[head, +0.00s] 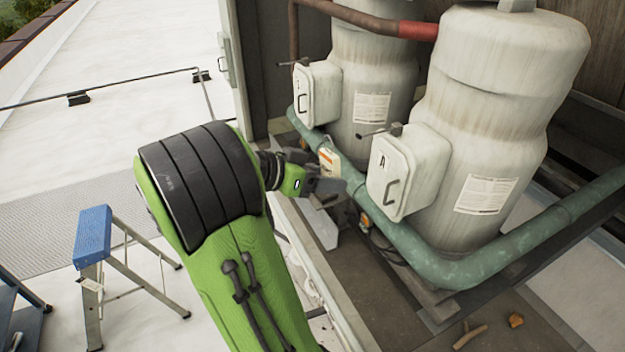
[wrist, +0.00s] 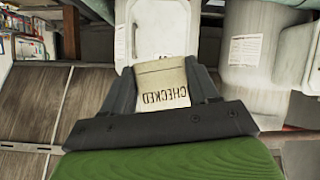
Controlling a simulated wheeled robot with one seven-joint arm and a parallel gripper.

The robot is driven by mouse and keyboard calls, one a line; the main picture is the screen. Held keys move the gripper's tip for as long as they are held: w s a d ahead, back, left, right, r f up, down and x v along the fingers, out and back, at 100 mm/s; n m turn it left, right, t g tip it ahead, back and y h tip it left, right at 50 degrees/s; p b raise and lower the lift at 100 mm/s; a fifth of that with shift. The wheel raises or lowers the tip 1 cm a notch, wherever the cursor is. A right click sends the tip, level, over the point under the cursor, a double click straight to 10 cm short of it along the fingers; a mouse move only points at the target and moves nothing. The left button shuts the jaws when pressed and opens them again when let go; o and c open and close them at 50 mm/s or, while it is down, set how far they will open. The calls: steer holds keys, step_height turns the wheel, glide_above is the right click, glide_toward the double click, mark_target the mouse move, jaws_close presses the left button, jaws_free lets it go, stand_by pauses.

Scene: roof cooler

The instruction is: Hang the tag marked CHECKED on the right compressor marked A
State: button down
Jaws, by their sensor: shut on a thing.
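My gripper (head: 322,184) is shut on a cream tag (wrist: 164,88) marked CHECKED. In the wrist view, the tag sits between both fingers (wrist: 163,78) and its lettering is upside down. The right compressor (head: 500,110) is a tall, off-white, streaked cylinder. Its front box (head: 408,180) bears an A and a handle, with a small dark peg (head: 396,129) at its top. My gripper is left of this box, apart from it. A white box (wrist: 162,25) shows behind the tag in the wrist view.
A second compressor (head: 372,75) with its own white box (head: 317,95) stands to the left. A green pipe (head: 420,245) runs in front of both. A red-brown pipe (head: 385,25) crosses above. A blue-topped step stool (head: 94,232) stands on the roof at left.

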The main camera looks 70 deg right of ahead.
steer(key=s+d+f+b, duration=0.1)
steer(key=s+d, duration=0.5)
steer(key=d, duration=0.1)
steer(key=shift+f, duration=0.4)
stand_by(0.5)
steer(key=shift+s+d, duration=0.1)
stand_by(0.4)
steer(key=shift+c, duration=1)
jaws_free()
steer(key=p+v, duration=0.1)
steer(key=v, duration=0.6)
steer(key=p+v, duration=0.2)
steer(key=v, duration=0.5)
steer(key=shift+r, duration=0.45)
steer(key=shift+w+a+r, duration=0.1)
steer(key=shift+w+a, duration=0.4)
steer(key=shift+a, duration=0.1)
